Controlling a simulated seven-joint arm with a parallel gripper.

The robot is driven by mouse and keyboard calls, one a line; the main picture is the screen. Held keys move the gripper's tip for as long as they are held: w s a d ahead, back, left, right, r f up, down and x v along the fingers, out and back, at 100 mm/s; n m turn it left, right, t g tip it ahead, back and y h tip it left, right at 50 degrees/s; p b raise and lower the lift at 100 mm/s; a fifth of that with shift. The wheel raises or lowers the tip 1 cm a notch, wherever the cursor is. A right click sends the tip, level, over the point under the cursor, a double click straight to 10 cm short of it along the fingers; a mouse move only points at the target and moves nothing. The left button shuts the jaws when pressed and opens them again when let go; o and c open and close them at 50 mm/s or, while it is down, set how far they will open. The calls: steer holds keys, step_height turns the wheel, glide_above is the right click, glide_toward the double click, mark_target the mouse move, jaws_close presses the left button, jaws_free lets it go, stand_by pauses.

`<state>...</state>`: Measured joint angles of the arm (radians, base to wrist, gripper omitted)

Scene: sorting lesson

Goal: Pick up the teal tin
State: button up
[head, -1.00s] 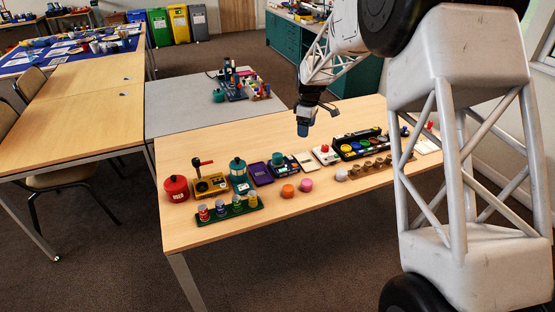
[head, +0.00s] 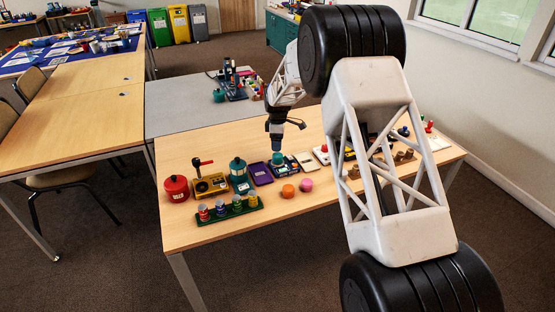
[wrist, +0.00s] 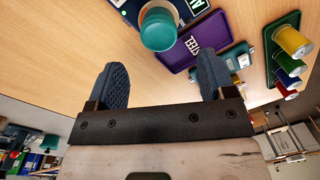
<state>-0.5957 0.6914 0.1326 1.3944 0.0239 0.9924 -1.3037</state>
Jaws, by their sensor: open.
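The teal tin (wrist: 158,32) is a short round tin with a teal lid. In the head view the teal tin (head: 278,159) is on the near table, directly below my gripper (head: 277,148). In the wrist view my gripper (wrist: 162,68) has its two dark ridged fingers spread apart, with nothing between them. The tin lies ahead of the gap between the fingers. Whether the fingertips reach down to the tin's height is unclear.
A purple tray labelled STEEL (wrist: 208,45) lies close beside the tin. A green rack (head: 228,212) holds several coloured cans. The table's front edge is bare.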

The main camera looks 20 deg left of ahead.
mark_target(278, 155)
steer(key=shift+f, duration=1.3)
steer(key=shift+d, duration=0.1)
steer(key=shift+s+f, duration=0.15)
steer(key=shift+f, duration=2.45)
steer(key=c, duration=1)
steer(key=shift+c, duration=0.2)
steer(key=shift+r, duration=0.15)
